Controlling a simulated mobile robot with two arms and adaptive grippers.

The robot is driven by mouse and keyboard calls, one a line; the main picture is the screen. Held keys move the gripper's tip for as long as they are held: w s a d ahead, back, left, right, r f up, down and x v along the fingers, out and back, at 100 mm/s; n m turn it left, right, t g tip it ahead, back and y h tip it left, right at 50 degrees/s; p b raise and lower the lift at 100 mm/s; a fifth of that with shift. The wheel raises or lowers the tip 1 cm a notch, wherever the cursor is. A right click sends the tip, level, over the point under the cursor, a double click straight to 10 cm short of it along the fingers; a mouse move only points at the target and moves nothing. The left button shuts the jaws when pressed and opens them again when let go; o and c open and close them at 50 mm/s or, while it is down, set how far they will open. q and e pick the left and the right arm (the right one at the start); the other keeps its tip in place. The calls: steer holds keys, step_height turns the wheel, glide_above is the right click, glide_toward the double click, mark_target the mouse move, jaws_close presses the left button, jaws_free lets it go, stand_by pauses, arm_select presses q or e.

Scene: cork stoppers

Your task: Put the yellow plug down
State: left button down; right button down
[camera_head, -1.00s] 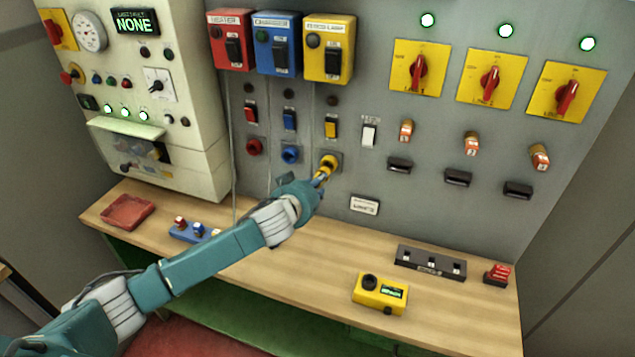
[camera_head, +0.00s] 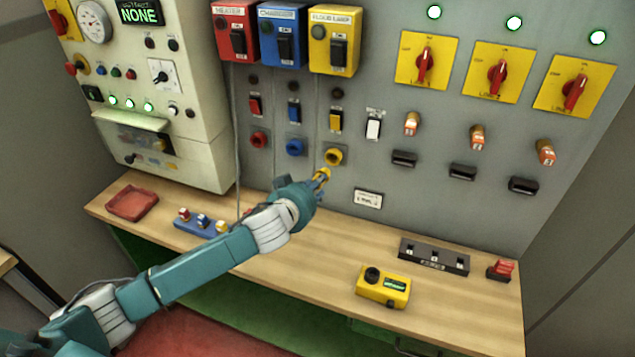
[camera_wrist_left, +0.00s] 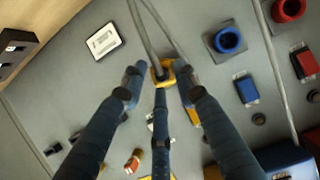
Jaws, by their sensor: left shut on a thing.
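My left gripper (camera_head: 317,183) is shut on the yellow plug (camera_head: 322,174), which it holds in the air just below and in front of the yellow socket (camera_head: 333,156). The plug is apart from the socket, whose round opening shows. In the left wrist view the yellow plug (camera_wrist_left: 163,71) sits between the dark blue fingers of my left gripper (camera_wrist_left: 160,80), with grey cable (camera_wrist_left: 150,35) running up from it. The fingers hide part of the plug. My right gripper is not in view.
The wooden bench (camera_head: 300,255) has clear room below the panel. On it are a red tray (camera_head: 132,203), a blue block with small plugs (camera_head: 203,223), a yellow meter (camera_head: 383,288), a black strip (camera_head: 434,257) and a red item (camera_head: 501,270). Blue (camera_head: 295,146) and red (camera_head: 258,140) sockets neighbour the yellow one.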

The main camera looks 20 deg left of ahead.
arm_select(q)
steer(key=shift+s+r, duration=0.1)
steer(key=shift+s, duration=0.9)
steer(key=s+d+r+m+g+h, duration=0.4)
steer(key=s+d+r+m+h, duration=0.2)
steer(key=s+d, duration=0.4)
steer(key=s+d+r+m+g+h, duration=0.4)
steer(key=s+d+r+m+h, duration=0.1)
steer(key=s+d, duration=0.5)
steer(key=shift+s+d+r+m+h, duration=0.4)
steer(key=shift+s+r+m, duration=0.35)
steer(key=shift+s+m, duration=0.15)
